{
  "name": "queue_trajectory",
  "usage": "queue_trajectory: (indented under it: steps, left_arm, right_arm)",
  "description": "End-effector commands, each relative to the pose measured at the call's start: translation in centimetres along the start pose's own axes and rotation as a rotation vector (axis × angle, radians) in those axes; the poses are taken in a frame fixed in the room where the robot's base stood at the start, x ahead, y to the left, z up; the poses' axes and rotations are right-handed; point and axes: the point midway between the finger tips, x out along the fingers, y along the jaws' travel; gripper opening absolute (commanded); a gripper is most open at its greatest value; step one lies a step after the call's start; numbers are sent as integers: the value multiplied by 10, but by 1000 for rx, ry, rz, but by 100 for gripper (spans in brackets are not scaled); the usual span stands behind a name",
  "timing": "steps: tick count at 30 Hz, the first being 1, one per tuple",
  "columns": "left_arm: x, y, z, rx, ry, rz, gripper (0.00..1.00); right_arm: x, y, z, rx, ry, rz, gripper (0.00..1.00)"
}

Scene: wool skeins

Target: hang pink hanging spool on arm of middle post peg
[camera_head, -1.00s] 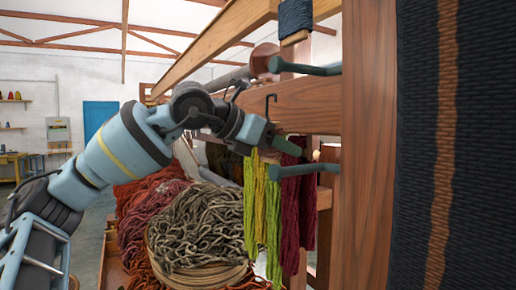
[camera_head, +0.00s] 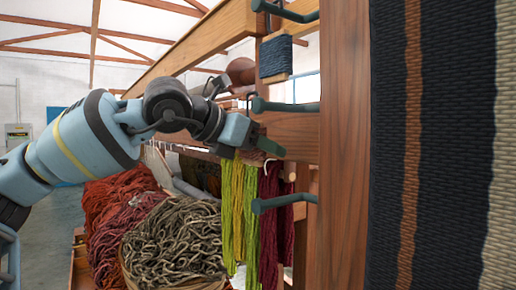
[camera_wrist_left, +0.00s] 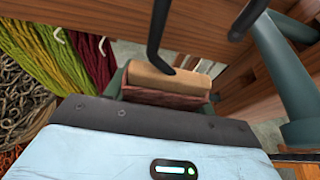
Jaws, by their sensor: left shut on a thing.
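My left gripper (camera_head: 262,142) is shut on the pink hanging spool, between the middle and lower pegs in the head view. The spool (camera_wrist_left: 168,82) shows in the left wrist view as a pale wooden end above a dull pink-brown body, with a dark wire hook (camera_wrist_left: 155,38) rising from it. In the head view the spool's body is mostly hidden; a thin dark hook (camera_head: 248,103) stands above the gripper, close to the middle peg's tip. The middle grey-green peg (camera_head: 287,106) sticks out leftward from the wooden post (camera_head: 344,150). I cannot tell whether hook and peg touch. My right gripper is not in view.
An upper peg (camera_head: 286,12) and a lower peg (camera_head: 284,203) share the post. A blue spool (camera_head: 275,58) hangs between upper and middle pegs. Yellow-green skeins (camera_head: 238,205) and dark red skeins (camera_head: 276,220) hang close below the gripper. Wool heaps lie at left.

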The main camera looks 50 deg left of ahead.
Motion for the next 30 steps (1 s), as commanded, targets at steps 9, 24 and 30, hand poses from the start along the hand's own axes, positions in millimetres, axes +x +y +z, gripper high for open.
queue_trajectory:
  steps: [9,24,30]
  left_arm:
    - [1,-22,-1,3,2,1,31]
    - [0,-56,0,3,1,2,31]
    - [3,-65,-4,1,2,1,31]
  right_arm:
    - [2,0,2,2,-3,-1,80]
    - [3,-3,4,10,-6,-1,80]
    - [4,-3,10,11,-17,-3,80]
